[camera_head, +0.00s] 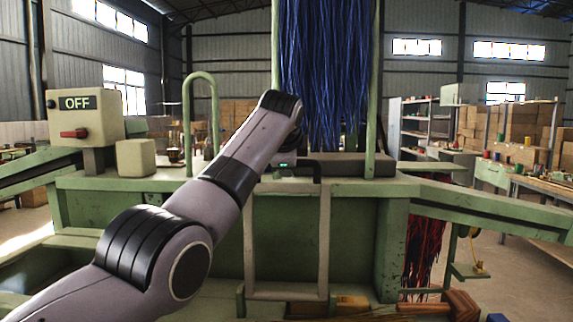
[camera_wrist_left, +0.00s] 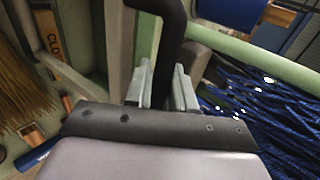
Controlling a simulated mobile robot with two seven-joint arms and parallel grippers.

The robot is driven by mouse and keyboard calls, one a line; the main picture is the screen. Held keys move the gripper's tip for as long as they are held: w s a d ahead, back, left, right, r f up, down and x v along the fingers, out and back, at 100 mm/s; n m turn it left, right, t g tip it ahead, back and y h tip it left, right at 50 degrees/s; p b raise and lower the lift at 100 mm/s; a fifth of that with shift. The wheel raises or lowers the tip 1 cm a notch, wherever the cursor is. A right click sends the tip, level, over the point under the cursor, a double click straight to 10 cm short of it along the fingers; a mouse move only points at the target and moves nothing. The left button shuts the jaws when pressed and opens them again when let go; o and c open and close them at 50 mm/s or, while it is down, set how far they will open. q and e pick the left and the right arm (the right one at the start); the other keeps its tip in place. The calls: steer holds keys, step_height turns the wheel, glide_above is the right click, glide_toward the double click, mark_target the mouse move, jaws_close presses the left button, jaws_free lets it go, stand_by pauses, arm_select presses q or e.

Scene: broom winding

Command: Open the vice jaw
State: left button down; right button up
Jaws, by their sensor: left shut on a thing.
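A dark grey vice jaw (camera_head: 350,165) lies across the top of the green machine bench (camera_head: 350,235), below a hanging bundle of blue bristles (camera_head: 325,70). A black handle (camera_head: 318,173) shows at its left end. My left arm reaches across from the lower left to this spot, and its forearm partly hides the bench. In the left wrist view, the two grey fingers of my left gripper (camera_wrist_left: 162,88) are shut on the black handle (camera_wrist_left: 173,40), which passes between them. The blue bristles (camera_wrist_left: 265,100) are close on the right there. My right gripper is not in view.
A control box marked OFF with a red lever (camera_head: 74,134) stands at the left. A green hoop (camera_head: 200,80) and upright posts (camera_head: 371,100) rise from the bench. Red bristles (camera_head: 425,245) hang lower right. The wrist view shows a partly visible "CLO" sign (camera_wrist_left: 50,38) and straw bristles (camera_wrist_left: 20,85).

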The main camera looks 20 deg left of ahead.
arm_select(q)
steer(key=c, duration=1.1)
jaws_free()
steer(key=shift+s+d+r+b, duration=0.15)
steer(key=shift+s+b, duration=0.25)
steer(key=shift+b, duration=0.25)
steer(key=b+v, duration=0.3)
steer(key=v, duration=0.3)
steer(key=shift+r, duration=0.2)
